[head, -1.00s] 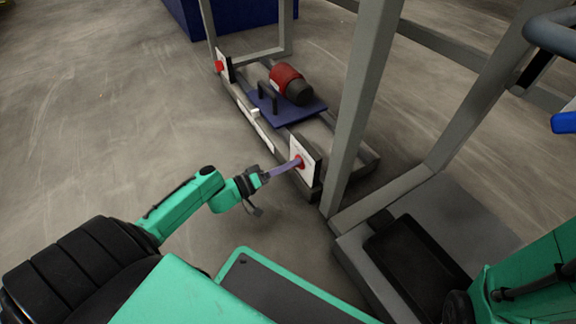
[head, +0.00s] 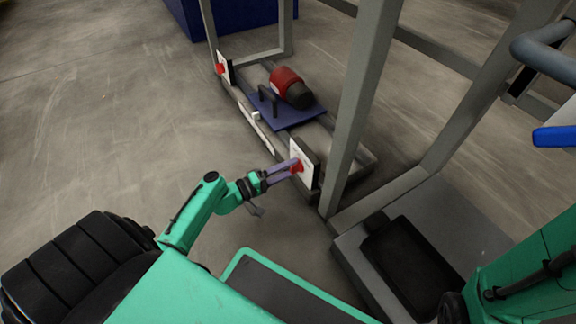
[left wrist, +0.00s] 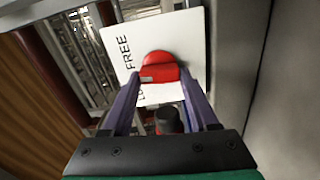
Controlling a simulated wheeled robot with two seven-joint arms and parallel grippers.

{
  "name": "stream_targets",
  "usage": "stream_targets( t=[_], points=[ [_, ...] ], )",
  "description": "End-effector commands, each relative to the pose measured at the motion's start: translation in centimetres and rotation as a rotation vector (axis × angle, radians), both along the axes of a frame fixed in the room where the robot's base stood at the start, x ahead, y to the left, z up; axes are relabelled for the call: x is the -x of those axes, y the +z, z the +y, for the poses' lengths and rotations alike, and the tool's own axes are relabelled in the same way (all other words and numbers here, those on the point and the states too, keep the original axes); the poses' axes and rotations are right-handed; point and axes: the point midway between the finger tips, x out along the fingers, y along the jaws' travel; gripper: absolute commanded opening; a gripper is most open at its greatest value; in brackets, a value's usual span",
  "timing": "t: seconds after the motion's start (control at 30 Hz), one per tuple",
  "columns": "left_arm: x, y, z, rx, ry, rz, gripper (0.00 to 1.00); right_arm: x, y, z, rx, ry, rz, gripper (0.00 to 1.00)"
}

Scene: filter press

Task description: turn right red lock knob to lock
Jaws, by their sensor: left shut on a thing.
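The right red lock knob (head: 297,166) sits on a white plate (head: 304,152) at the near end of the frame's low beam. My left gripper (head: 292,170) is shut on this knob, with its purple fingers pointing at the plate. In the left wrist view the red knob (left wrist: 160,66) is between the two fingertips (left wrist: 160,76), one on each side. The white plate (left wrist: 125,40) there reads "FREE" beside the knob; a second word is partly hidden by the knob and a finger. My right gripper is out of view.
A second red knob (head: 220,69) on a white plate is at the beam's far end. A red and black motor (head: 290,87) sits on a blue base (head: 285,112) behind the beam. A grey upright post (head: 355,110) stands close right of the held knob. Open floor lies left.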

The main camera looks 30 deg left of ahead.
Motion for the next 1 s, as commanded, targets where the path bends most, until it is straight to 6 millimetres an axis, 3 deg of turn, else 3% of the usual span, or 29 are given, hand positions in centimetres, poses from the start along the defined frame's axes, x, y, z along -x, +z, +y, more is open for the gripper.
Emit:
stream_targets(
  t=[0.6, 1.0],
  points=[
    [0.0, -0.2, 0.0, 0.471, 0.003, 0.278, 0.04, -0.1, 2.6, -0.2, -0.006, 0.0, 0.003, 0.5],
    [0.1, -0.4, 0.0, 0.615, 0.003, 0.364, 0.04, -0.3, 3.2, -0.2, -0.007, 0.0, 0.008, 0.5]
  ],
)
